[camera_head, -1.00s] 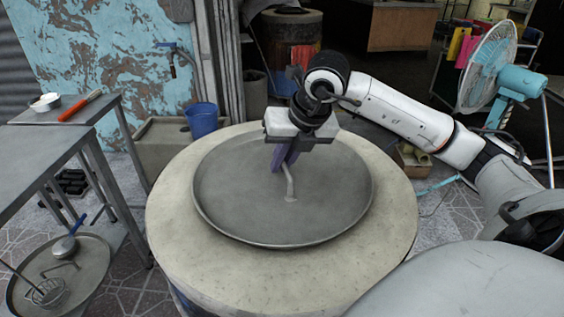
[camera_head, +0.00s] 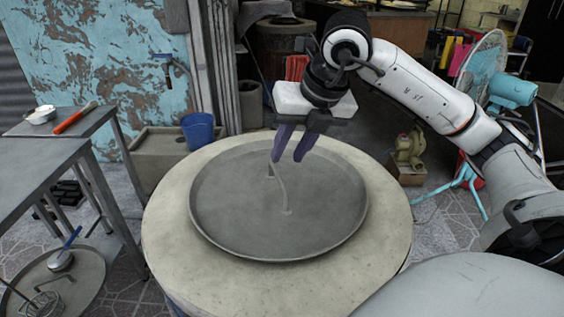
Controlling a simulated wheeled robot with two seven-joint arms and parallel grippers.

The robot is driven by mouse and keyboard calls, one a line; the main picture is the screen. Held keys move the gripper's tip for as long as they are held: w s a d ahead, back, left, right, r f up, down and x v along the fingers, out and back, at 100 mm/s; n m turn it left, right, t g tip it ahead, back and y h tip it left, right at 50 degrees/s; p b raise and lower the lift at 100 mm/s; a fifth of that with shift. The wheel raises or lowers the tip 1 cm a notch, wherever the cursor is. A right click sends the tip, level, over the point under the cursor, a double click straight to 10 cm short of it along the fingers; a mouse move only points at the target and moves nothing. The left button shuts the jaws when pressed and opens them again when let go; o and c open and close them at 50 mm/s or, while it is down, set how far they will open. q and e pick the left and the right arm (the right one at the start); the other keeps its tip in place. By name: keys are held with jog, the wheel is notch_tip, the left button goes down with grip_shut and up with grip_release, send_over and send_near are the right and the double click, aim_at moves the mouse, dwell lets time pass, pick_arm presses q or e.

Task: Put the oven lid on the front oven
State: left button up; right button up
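The oven lid (camera_head: 235,215), a round grey metal disc with a raised rim and a bent rod handle (camera_head: 279,190), lies flat on top of the front oven (camera_head: 170,235), a pale round barrel oven. The lid covers the oven's mouth, and a ring of the oven top shows around it. My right gripper (camera_head: 288,160) is above the lid, its dark purple fingers pointing down and spread apart. The fingers are near the top of the handle and appear clear of it, with nothing held. My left gripper is not in view.
A second lid (camera_head: 85,285) with tools on it is at the lower left, beside a grey metal table (camera_head: 40,170). A blue bucket (camera_head: 198,130) stands behind left. A blue fan (camera_head: 490,75) stands at the right. Another barrel oven (camera_head: 285,45) is at the back.

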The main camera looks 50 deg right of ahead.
jog(key=shift+v, duration=1.5)
